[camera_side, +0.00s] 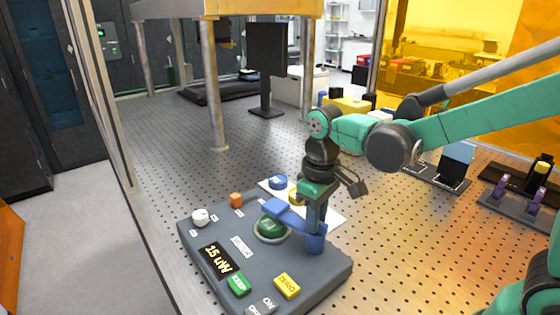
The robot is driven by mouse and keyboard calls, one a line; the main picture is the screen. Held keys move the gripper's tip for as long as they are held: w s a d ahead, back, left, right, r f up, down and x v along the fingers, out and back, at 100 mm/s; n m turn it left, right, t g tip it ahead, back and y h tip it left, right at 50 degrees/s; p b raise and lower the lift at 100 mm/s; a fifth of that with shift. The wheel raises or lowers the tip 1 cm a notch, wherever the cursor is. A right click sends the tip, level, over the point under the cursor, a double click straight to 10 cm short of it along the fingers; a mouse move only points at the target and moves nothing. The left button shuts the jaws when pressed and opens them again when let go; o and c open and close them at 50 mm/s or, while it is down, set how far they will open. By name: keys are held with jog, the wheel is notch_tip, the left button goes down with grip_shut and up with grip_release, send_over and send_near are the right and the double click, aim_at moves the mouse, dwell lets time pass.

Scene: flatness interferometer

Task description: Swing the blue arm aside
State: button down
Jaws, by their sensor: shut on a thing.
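The blue arm (287,213) is on a grey control box (205,235). It runs from a round blue post (314,243) at the box's right side toward the upper left, over part of a green button (268,225) in a pale ring. My gripper (316,212) points down from above and is shut on the blue arm near its post end. The fingertips are small and partly hidden, so the exact contact is unclear.
The box also bears a white knob (200,217), an orange block (236,199), a lit display (217,258), a green key (238,285) and a yellow key (287,286). A white sheet (333,216) with a blue piece (278,182) lies behind.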

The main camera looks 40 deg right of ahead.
jog(key=m, duration=1)
jog(key=shift+m, duration=0.4)
jog(key=m, duration=0.5)
jog(key=shift+d, duration=0.1)
jog(key=shift+s+m, duration=0.1)
jog(key=shift+m, duration=2.3)
jog(key=c, duration=0.8)
grip_release()
jog(key=shift+r, duration=0.1)
jog(key=shift+r, duration=2.75)
